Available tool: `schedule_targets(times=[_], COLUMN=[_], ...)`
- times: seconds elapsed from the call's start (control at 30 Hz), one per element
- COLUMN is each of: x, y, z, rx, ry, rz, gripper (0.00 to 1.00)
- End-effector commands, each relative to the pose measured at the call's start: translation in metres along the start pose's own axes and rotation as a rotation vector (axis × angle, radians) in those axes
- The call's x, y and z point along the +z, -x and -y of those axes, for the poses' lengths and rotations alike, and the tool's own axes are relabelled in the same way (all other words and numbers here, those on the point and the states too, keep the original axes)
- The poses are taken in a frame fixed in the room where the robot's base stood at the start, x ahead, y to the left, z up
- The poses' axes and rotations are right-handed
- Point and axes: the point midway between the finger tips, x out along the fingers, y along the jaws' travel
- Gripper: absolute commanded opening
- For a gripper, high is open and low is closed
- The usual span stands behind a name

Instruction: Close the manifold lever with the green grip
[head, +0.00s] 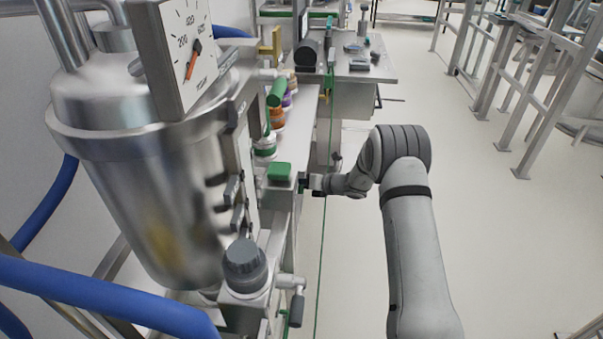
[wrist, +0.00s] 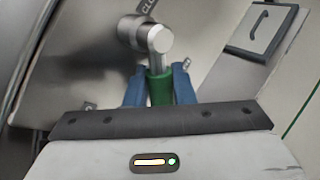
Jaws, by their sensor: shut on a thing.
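The lever shows in the wrist view with a round metal hub (wrist: 136,33), a short metal stem and a green grip (wrist: 160,88). The stem runs down in the picture from the hub to the grip. My gripper (wrist: 160,76) has its blue fingers on both sides of the green grip and is shut on it. A partly cut-off label (wrist: 147,6) beginning "CLO" is on the panel above the hub. In the head view my gripper (head: 308,184) reaches left to the side of the bench; the gripped lever cannot be made out there.
A steel vessel (head: 150,200) with a dial gauge (head: 181,55) stands at left. A green block (head: 279,172) sits on the bench end near my gripper. Another lever (head: 290,283) with a dark grip is lower down. Blue hoses (head: 110,295) cross the lower left. Open floor (head: 500,240) lies right.

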Motion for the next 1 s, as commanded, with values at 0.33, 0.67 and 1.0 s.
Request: schedule_targets(times=[0.33,0.67,1.0], x=[0.0029,0.002,0.0021], y=[0.0053,0.0053,0.0055], z=[-0.0041,-0.0036,-0.0035], rx=[-0.004,-0.004,-0.003], ry=[-0.116,-0.135,-0.134], rz=[-0.072,-0.084,-0.083], gripper=[0.0,0.0,0.33])
